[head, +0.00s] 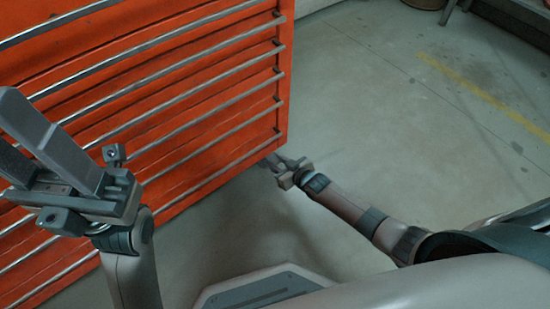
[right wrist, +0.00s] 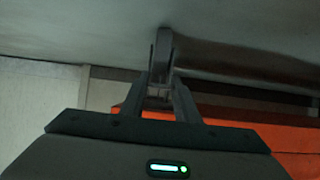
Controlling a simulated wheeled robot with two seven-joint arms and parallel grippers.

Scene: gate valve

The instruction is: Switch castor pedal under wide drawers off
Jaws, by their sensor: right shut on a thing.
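The wide drawers (head: 170,75) are an orange cabinet with long silver handle strips, at the left of the head view. My right gripper (head: 272,161) is low at the cabinet's bottom right corner. In the right wrist view my right gripper (right wrist: 163,90) is shut on a grey lever, the castor pedal (right wrist: 163,48), which stands out beyond the fingers. In the head view the pedal is hidden by the cabinet and gripper. My left gripper (head: 20,142) is open and empty in front of the drawers, its fingers apart.
The grey concrete floor (head: 370,110) right of the cabinet is clear, with a worn yellow line (head: 480,90). A dark round container (head: 424,3) and furniture legs show at the top right. The cabinet's lower edge is close to my right gripper.

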